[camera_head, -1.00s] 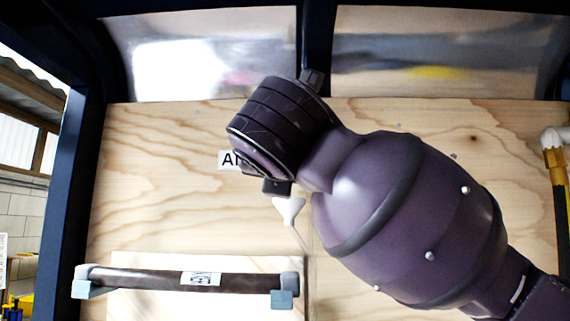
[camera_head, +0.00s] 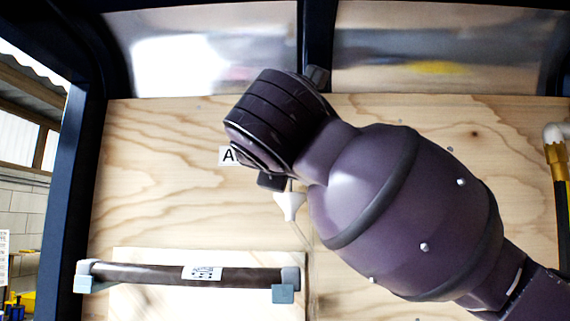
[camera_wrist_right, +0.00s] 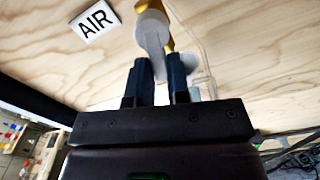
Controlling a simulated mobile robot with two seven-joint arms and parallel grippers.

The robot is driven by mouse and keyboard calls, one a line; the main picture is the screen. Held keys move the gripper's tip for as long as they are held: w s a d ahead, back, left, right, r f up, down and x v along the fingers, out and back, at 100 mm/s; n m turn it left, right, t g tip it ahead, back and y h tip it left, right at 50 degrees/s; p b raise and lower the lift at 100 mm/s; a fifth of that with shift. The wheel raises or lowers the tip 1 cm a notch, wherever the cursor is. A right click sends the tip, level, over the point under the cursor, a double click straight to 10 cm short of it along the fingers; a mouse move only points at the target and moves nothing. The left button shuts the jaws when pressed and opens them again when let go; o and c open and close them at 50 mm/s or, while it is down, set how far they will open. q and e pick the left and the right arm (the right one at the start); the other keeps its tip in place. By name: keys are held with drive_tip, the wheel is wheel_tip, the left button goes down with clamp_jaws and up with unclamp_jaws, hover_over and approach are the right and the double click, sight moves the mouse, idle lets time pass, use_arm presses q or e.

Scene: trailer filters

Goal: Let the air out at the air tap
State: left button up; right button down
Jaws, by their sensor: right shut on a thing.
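In the right wrist view, my right gripper (camera_wrist_right: 160,72) is shut on the pale grey lever (camera_wrist_right: 153,32) of the air tap. Yellow brass parts of the air tap (camera_wrist_right: 169,40) show behind the lever. The "AIR" label (camera_wrist_right: 95,21) is on the plywood to the left of the tap. In the head view, my right wrist and forearm cover the tap and most of the label (camera_head: 228,156). A white funnel (camera_head: 290,205) shows just below my wrist. My left gripper is out of view.
A dark horizontal pipe (camera_head: 235,275) with grey end fittings and a label is mounted low on the plywood wall (camera_head: 160,190). A dark blue post (camera_head: 85,190) stands at left. A brass fitting with a white elbow (camera_head: 555,148) is at the right edge.

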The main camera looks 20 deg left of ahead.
drive_tip(key=shift+s+a+r+m+b, duration=0.1)
drive_tip(key=shift+a+r+m+b, duration=0.35)
drive_tip(key=shift+m, duration=2.05)
drive_tip(key=shift+s+a+r+m+b, duration=0.15)
drive_tip(key=shift+a+r+m, duration=0.35)
drive_tip(key=shift+m, duration=2)
drive_tip(key=shift+s+a+r+m+b, duration=0.2)
drive_tip(key=shift+r+m, duration=0.5)
drive_tip(key=shift+m, duration=1.8)
drive_tip(key=shift+w, duration=0.1)
drive_tip(key=c, duration=1.1)
unclamp_jaws()
drive_tip(key=b+v, duration=0.2)
drive_tip(key=v, duration=0.8)
drive_tip(key=shift+s+r, duration=0.1)
drive_tip(key=shift+s, duration=0.3)
